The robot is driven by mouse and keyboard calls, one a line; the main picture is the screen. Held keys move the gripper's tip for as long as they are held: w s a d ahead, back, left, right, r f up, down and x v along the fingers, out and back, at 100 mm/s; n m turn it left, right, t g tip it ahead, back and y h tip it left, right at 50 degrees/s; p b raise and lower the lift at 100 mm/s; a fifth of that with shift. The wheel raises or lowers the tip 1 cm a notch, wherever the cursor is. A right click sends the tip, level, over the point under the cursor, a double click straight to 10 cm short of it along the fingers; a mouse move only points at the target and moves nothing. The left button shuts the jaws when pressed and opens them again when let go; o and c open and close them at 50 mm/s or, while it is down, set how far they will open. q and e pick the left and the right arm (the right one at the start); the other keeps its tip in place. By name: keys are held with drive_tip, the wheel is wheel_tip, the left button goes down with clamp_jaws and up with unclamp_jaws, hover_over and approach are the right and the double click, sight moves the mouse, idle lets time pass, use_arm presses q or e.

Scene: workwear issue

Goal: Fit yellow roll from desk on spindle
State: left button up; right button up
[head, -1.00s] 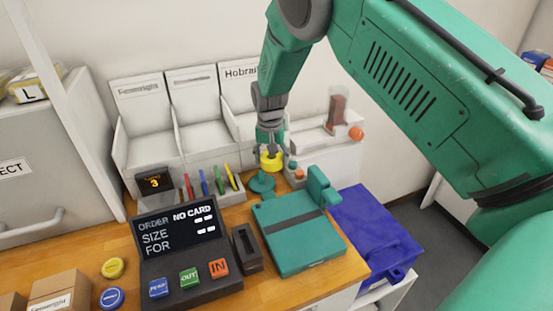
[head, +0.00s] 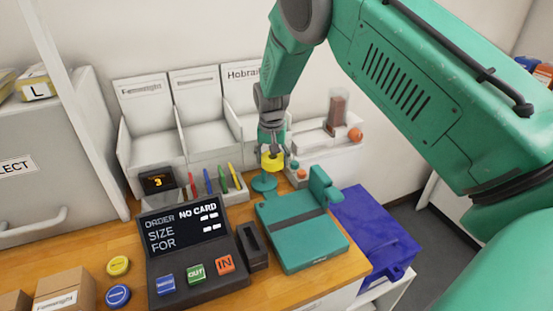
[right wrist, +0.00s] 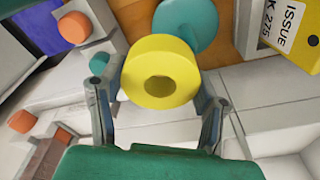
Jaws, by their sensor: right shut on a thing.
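The yellow roll (head: 272,163) is in my right gripper (head: 271,152), above the back of the desk. In the right wrist view the roll (right wrist: 160,56) sits between the two fingers of my right gripper (right wrist: 158,100), with its round hole facing the camera. The teal spindle (head: 263,184) stands on the desk just below and slightly left of the roll in the head view. Its round teal part (right wrist: 188,22) shows beyond the roll in the right wrist view. I cannot see the spindle through the hole, nor tell whether the two touch. My left gripper is out of view.
A pen tray (head: 236,196) stands left of the spindle, and a teal flat device (head: 300,238) stands in front. The order terminal (head: 180,235) is front left. White bins (head: 150,140) line the wall. A blue crate (head: 375,230) is right of the desk.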

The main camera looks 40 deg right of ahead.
drive_tip(key=shift+a+r, duration=0.15)
drive_tip(key=shift+a, duration=0.5)
drive_tip(key=shift+d, duration=0.2)
drive_tip(key=shift+s+d+f, duration=0.1)
drive_tip(key=shift+d+f, duration=0.1)
drive_tip(key=shift+d, duration=0.35)
drive_tip(key=shift+d+f, duration=0.15)
drive_tip(key=shift+d, duration=0.55)
drive_tip(key=a, duration=0.1)
drive_tip(key=a+r, duration=0.1)
drive_tip(key=a, duration=0.1)
drive_tip(key=shift+p, duration=0.35)
drive_tip(key=shift+a, duration=0.5)
drive_tip(key=shift+d+f, duration=0.15)
drive_tip(key=shift+d, duration=0.45)
drive_tip(key=shift+d+f, duration=0.15)
drive_tip(key=shift+d, duration=0.45)
drive_tip(key=shift+a+r, duration=0.2)
drive_tip(key=shift+a, duration=1)
drive_tip(key=shift+d+f, duration=0.25)
drive_tip(key=shift+d, duration=0.2)
drive_tip(key=shift+s+d+f, duration=0.1)
drive_tip(key=shift+d+f, duration=0.05)
drive_tip(key=shift+d, duration=0.35)
drive_tip(key=shift+a+r, duration=0.2)
drive_tip(key=shift+a, duration=0.75)
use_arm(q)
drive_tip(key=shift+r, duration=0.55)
use_arm(e)
drive_tip(key=shift+a, duration=0.1)
